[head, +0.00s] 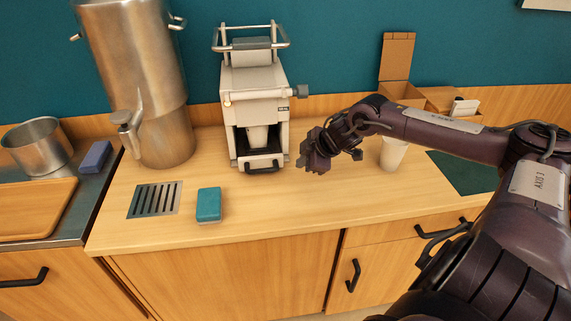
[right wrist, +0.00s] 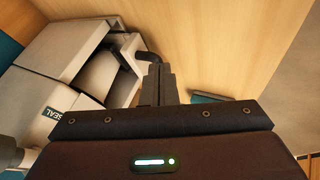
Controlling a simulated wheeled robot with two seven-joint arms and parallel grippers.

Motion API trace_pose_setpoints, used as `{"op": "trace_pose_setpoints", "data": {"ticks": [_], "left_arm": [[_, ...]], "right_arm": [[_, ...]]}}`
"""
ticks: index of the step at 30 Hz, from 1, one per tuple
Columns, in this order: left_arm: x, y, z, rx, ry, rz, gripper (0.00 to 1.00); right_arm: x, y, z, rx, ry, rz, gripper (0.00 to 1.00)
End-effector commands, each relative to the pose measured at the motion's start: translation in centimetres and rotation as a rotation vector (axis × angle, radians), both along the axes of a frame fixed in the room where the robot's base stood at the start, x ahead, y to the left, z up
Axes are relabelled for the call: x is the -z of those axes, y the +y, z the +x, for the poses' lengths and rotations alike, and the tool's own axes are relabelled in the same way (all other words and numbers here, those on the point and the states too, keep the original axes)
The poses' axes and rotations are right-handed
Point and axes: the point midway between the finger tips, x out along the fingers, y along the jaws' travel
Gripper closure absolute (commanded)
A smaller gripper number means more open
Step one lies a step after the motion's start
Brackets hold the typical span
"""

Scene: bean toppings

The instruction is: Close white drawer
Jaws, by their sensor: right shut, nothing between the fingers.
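The white machine (head: 258,90) stands on the wooden counter. Its white drawer (head: 278,157) is low at the front, with a black handle (head: 263,168); how far it stands out is hard to tell from the head view. A pale cup (head: 257,137) shows in the opening above. My right gripper (head: 306,162) is shut and empty, just right of the drawer and apart from it. In the right wrist view, the shut fingers (right wrist: 160,85) point toward the area beside the black handle (right wrist: 149,57); whether they touch it is unclear. My left gripper is out of view.
A teal sponge (head: 208,204) and a metal grate (head: 154,200) lie left of the machine. A steel urn (head: 140,70) stands behind them. A white cup (head: 393,153) stands right of my gripper, near my arm. The counter front is clear.

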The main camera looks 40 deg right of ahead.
Motion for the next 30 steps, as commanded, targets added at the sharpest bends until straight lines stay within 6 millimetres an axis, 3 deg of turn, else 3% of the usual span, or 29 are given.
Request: {"op": "trace_pose_setpoints", "data": {"ticks": [8,16,22,30], "left_arm": [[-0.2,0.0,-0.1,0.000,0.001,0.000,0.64],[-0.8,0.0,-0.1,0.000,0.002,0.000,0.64],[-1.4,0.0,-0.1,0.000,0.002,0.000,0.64],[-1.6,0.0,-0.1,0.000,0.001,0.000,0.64]], "right_arm": [[2.4,0.8,2.2,-0.007,-0.001,0.010,1.00],[6.8,1.3,5.4,-0.008,0.002,0.008,1.00],[6.8,-0.2,7.5,-0.008,0.002,0.002,1.00],[6.9,-1.0,8.6,-0.011,0.003,0.000,1.00]]}}
